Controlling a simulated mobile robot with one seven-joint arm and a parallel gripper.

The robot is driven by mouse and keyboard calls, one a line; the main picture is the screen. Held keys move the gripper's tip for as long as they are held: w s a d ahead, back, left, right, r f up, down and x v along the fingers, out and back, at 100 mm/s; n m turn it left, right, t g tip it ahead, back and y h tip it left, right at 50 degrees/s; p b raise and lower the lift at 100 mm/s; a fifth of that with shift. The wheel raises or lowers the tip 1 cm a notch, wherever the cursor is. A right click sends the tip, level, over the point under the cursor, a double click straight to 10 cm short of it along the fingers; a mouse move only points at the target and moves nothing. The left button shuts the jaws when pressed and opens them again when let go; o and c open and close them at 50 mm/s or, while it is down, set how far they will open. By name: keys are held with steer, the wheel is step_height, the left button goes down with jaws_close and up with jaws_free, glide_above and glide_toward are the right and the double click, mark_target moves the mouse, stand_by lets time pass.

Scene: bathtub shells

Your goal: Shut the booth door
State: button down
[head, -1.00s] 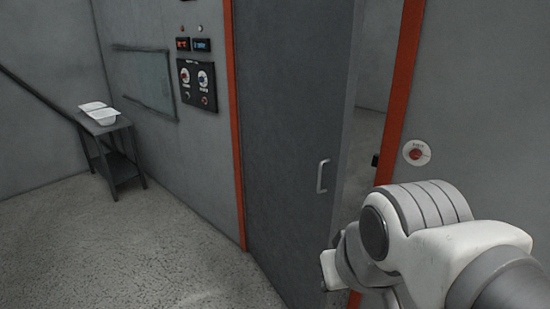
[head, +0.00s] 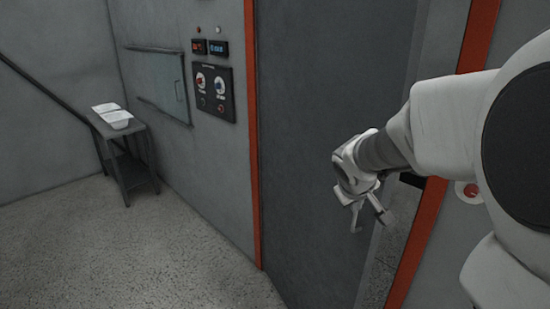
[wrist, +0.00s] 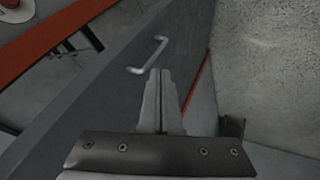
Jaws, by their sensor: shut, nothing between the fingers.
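The dark grey booth door (head: 310,130) stands ajar. A gap shows between its right edge and the orange-red frame post (head: 415,245) in the head view. My gripper (head: 370,222) is in front of the door's face near that edge, pointing down. In the wrist view the fingers (wrist: 164,75) are together and empty. The door's pale bar handle (wrist: 148,55) is just beyond the fingertips there, on the door face (wrist: 95,105). I cannot tell if the fingers touch the door. My arm hides the handle in the head view.
A red button on a round white plate (head: 468,191) is on the wall right of the frame. A control panel (head: 213,92) and a glass hatch (head: 165,85) are on the left wall. A small table (head: 127,165) with white trays stands at left. The floor between is clear.

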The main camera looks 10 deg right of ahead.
steer(key=w, duration=0.1)
steer(key=b, duration=0.2)
glide_toward(366, 216)
steer(key=f, duration=0.1)
steer(key=w+a+f, duration=0.1)
steer(key=f, duration=0.1)
steer(key=a+f, duration=0.1)
steer(key=shift+w+a+f, duration=0.15)
steer(key=shift+f, duration=0.1)
steer(key=shift+w+d+r+p, duration=0.1)
steer(key=shift+w+d+p, duration=0.1)
steer(key=shift+d+p, duration=0.3)
steer(key=shift+w+d+r+p, duration=0.15)
steer(key=shift+w+d+p, duration=0.1)
steer(key=shift+d, duration=0.5)
steer(key=shift+w+d+r+p, duration=0.1)
steer(key=shift+w+d+p, duration=0.1)
steer(key=shift+d+p, duration=0.3)
steer(key=shift+d, duration=0.1)
